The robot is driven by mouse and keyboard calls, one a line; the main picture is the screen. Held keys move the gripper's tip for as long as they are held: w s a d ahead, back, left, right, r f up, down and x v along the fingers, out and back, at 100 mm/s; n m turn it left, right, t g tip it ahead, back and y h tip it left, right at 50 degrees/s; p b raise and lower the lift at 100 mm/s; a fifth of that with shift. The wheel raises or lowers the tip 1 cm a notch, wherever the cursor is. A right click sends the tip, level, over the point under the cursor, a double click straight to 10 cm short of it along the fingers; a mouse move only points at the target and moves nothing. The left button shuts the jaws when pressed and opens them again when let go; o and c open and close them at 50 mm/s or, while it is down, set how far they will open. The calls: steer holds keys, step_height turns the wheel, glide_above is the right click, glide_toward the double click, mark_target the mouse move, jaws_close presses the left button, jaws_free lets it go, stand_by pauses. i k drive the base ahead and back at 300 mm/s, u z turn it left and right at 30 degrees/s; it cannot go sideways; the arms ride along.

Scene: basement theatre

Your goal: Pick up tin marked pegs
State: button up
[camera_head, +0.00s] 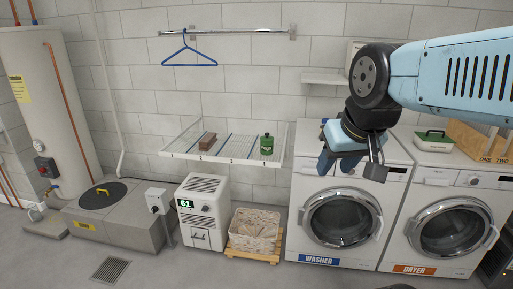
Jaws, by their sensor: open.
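No marking that reads "pegs" is legible. A small green container (267,145) with a knob-like top stands upright at the right end of the wall rack, near number 4. A white box or tin (434,142) with a green handled lid sits on top of the dryer; its marking is too small to read. My gripper (350,170) is open, in front of the washer's top and front panel, to the right of the rack and left of the dryer. It seems empty. It hides part of the washer's top.
The wire rack (228,157) has numbered sections and holds a brown block (207,141). The washer (339,231) and dryer (438,242) stand side by side. A wooden box (478,140) is at right. Below the rack are a dehumidifier (203,216) and a basket (254,230).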

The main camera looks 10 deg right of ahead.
mark_target(267, 149)
steer(key=i, duration=0.9)
steer(key=z, duration=0.05)
